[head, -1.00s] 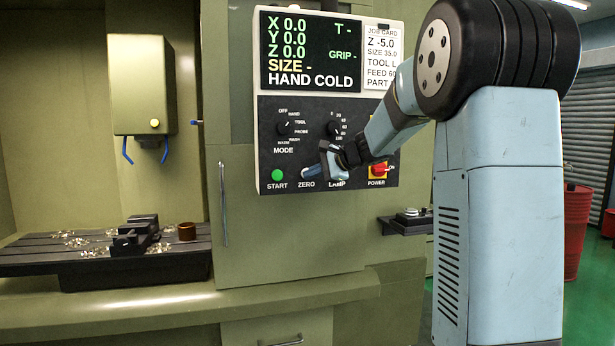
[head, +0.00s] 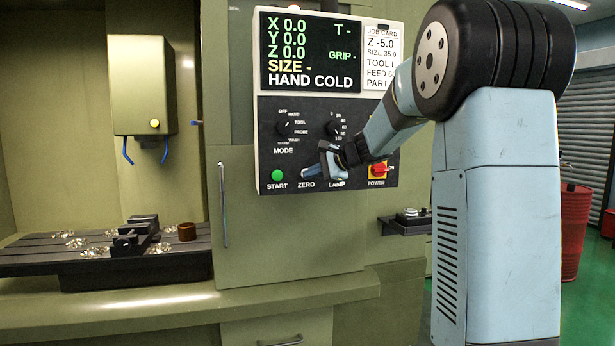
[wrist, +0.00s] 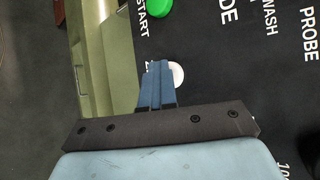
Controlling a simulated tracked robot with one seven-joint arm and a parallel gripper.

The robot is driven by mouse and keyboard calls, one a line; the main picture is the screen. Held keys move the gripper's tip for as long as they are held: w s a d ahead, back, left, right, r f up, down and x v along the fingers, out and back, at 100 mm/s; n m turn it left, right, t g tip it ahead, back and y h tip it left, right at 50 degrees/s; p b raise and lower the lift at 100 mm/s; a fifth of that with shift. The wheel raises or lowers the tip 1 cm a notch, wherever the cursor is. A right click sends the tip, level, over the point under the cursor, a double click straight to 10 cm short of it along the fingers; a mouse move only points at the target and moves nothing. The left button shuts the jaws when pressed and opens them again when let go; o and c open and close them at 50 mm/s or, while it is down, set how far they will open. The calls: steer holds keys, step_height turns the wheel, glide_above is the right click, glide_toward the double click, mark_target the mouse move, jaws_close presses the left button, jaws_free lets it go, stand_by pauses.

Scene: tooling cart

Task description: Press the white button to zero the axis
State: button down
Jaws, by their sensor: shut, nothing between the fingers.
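The white button (wrist: 178,75) shows in the wrist view, partly covered by my blue fingers. In the head view it is hidden behind my gripper, above the ZERO label (head: 306,184). My gripper (head: 308,172) is shut and empty, with its fingertips in front of the panel at the button. In the wrist view the fingertips (wrist: 156,68) overlap the button's left side. I cannot tell whether they touch it. The display (head: 310,52) reads X 0.0, Y 0.0, Z 0.0 and HAND COLD.
The green START button (head: 278,175) is left of my gripper. The red POWER switch (head: 377,170) on yellow is to the right, near my wrist. Two dials, MODE (head: 285,128) and another (head: 333,128), sit above. A machine bed (head: 40,262) with a vise is at left.

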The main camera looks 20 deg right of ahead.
steer(key=shift+s, duration=0.1)
steer(key=shift+s+f, duration=0.1)
steer(key=shift+s, duration=0.7)
steer(key=shift+s, duration=0.1)
steer(key=shift+s, duration=2.4)
